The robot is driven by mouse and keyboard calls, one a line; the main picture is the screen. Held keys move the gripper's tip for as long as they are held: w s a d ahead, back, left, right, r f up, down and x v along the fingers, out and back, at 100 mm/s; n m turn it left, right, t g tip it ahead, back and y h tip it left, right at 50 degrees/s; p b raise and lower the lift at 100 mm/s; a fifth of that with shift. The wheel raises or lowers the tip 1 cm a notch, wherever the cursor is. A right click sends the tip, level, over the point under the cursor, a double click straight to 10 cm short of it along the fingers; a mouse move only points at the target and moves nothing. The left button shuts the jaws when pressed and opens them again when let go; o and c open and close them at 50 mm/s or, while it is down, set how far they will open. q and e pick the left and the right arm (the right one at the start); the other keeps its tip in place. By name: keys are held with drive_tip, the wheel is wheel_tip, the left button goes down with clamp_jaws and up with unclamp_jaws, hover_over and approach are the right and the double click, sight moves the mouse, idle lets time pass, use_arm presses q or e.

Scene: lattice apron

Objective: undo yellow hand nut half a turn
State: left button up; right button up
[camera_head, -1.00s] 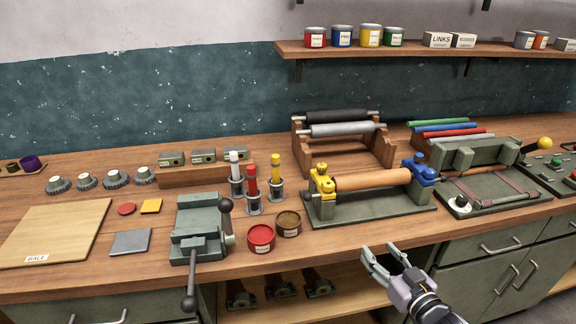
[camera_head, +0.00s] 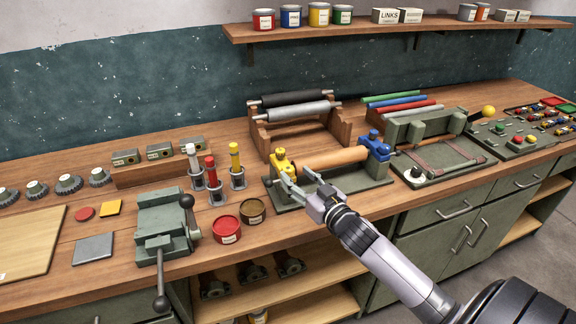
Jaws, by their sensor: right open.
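The yellow hand nut (camera_head: 281,161) sits on top of the yellow bearing block at the left end of a green-grey roller stand (camera_head: 345,194). A tan roller (camera_head: 330,160) lies in the stand, with a blue block and blue hand nut (camera_head: 374,137) at its right end. My right gripper (camera_head: 297,182) is open, its fingers pointing left and up at the yellow block, just in front of it. One finger overlaps the block's lower part in the picture; I cannot tell whether they touch. My left gripper is not in view.
Red (camera_head: 226,230) and brown (camera_head: 253,211) open tins stand left of the stand, with several colored tubes behind them. A grey vise (camera_head: 163,225) is further left. A rack with dark and grey rollers (camera_head: 297,113) stands behind. A tray with straps (camera_head: 440,163) is to the right.

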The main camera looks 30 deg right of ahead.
sight(292, 172)
drive_tip(key=w, duration=0.5)
drive_tip(key=shift+w+p, duration=0.1)
drive_tip(key=shift+p, duration=0.25)
drive_tip(key=shift+c, duration=0.3)
clamp_jaws()
